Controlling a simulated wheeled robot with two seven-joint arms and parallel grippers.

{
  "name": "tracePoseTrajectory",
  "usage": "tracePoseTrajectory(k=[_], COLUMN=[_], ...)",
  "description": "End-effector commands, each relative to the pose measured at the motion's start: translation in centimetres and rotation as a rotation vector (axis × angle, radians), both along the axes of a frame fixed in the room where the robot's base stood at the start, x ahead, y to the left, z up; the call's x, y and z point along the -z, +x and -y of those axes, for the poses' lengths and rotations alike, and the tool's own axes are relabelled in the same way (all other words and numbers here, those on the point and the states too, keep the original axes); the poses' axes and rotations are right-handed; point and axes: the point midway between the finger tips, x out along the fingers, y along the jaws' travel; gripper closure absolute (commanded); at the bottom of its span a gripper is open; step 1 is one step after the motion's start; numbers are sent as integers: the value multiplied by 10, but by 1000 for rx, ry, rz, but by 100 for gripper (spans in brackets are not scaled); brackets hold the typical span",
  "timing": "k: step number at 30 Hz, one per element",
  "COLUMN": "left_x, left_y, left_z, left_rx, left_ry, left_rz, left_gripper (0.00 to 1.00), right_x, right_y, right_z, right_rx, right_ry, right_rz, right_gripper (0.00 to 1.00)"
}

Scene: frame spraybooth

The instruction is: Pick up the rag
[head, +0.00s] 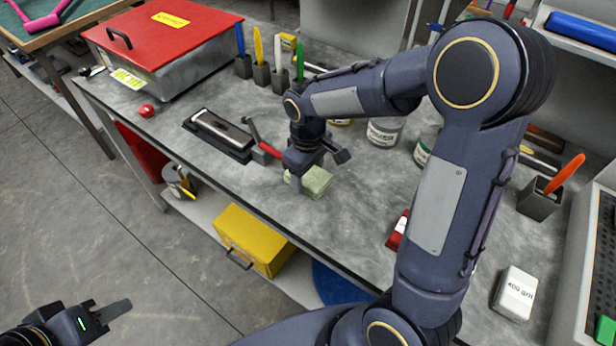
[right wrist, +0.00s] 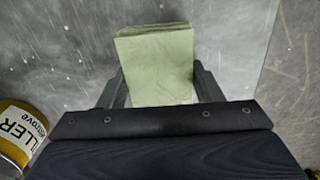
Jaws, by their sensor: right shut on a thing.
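The rag (head: 317,181) is a pale green folded cloth on the grey workbench near its front edge. It also shows in the right wrist view (right wrist: 155,60), lying between the two fingers. My right gripper (head: 298,178) points down at the rag, with one finger on each side; in the right wrist view the fingers (right wrist: 160,88) are closed on it. The rag appears to be at the bench surface; I cannot tell whether it is lifted. My left gripper (head: 112,312) is at the lower left, away from the bench, over the floor; its finger gap is not clear.
A sharpening-stone-like block in a black tray (head: 220,135) and a red-handled tool (head: 268,148) lie left of the rag. Cans (head: 383,132) stand behind it. A red-lidded box (head: 160,40) is at the back left. A white block (head: 515,293) lies at right.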

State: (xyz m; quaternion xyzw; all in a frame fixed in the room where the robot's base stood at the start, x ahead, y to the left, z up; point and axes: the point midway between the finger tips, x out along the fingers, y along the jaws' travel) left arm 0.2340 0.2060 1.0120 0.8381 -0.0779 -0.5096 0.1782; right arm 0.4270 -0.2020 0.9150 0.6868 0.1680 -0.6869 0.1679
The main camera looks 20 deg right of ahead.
Motion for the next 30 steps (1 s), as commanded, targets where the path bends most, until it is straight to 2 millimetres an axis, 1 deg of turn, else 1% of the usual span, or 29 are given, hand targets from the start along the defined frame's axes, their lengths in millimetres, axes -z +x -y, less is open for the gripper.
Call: tracePoseTrajectory(k=[8, 12, 13, 17, 20, 30], left_x=[-1, -8, -7, -3, -1, 7], left_y=[0, 0, 0, 0, 0, 0], left_z=[0, 0, 0, 0, 0, 0], left_rx=[0, 0, 0, 0, 0, 0], left_ry=[0, 0, 0, 0, 0, 0], left_rz=[0, 0, 0, 0, 0, 0], left_gripper=[64, 64, 64, 64, 64, 64], right_x=[-1, -9, -8, -6, -6, -5], right_y=[0, 0, -1, -9, -19, -56], right_z=[0, 0, -2, -17, -33, -96], right_rx=[0, 0, -1, -5, -7, -8], right_ry=[0, 0, 0, 0, 0, -1], right_rz=[1, 1, 1, 1, 1, 0], right_gripper=[63, 63, 63, 63, 63, 63])
